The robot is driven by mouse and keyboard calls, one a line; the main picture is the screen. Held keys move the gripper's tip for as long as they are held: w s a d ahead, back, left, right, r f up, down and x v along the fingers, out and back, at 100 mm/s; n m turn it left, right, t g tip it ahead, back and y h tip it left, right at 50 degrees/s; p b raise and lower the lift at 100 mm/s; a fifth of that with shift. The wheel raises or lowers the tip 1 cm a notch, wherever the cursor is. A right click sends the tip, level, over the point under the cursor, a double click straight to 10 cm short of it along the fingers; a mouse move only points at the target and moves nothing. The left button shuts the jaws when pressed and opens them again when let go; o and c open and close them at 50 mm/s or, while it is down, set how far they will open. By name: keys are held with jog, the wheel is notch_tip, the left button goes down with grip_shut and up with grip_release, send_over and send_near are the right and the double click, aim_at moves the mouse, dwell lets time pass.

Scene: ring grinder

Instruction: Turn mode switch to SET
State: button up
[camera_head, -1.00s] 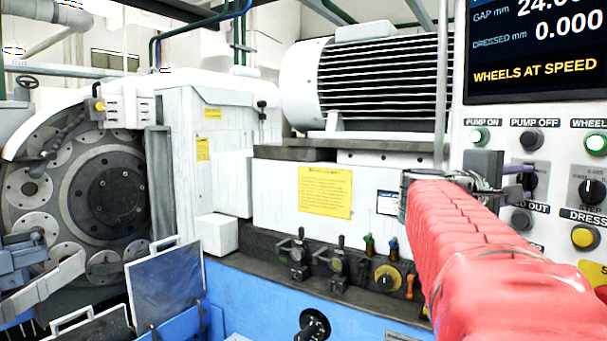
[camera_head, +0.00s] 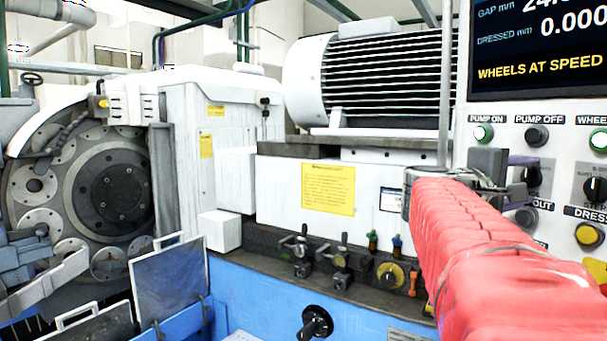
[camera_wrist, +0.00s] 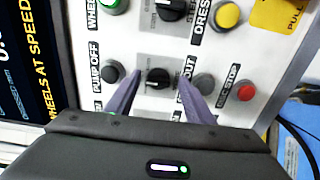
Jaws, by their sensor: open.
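The mode switch is a black rotary knob (camera_wrist: 158,76) on a grey plate of the control panel. In the wrist view it sits between the two purple-grey fingers of my gripper (camera_wrist: 159,84). The fingers are open, one on each side of the knob, with a visible gap; whether they touch it I cannot tell. In the head view the knob (camera_head: 533,178) is partly covered by my gripper (camera_head: 518,166), and its label is mostly hidden. The knob's position marks are too small to read.
The PUMP OFF button (camera_wrist: 112,72) and the OUT button (camera_wrist: 203,84) flank the knob closely. A second black knob (camera_wrist: 170,10), a yellow button (camera_wrist: 228,15) and a red stop button (camera_wrist: 245,92) are nearby. The screen (camera_head: 540,50) reads WHEELS AT SPEED.

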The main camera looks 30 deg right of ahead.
jog(key=w+a, duration=0.1)
jog(key=a, duration=1.2)
jog(key=shift+w+a, duration=0.25)
jog(key=shift+a, duration=0.1)
dwell(0.3)
jog(key=w+a+f+t+y, duration=0.25)
jog(key=a+f+y, duration=0.2)
jog(key=f, duration=0.75)
jog(key=w+a+f+t+y, duration=0.25)
jog(key=a+f+y, duration=0.2)
jog(key=f, duration=0.75)
jog(key=s+a+f+t+y, duration=0.1)
jog(key=a+f+y, duration=0.3)
jog(key=a, duration=0.9)
jog(key=a+f+n+t+y, duration=0.1)
jog(key=a+f+y, duration=0.4)
jog(key=a+f, duration=0.5)
jog(key=a, duration=0.4)
jog(key=shift+s, duration=0.35)
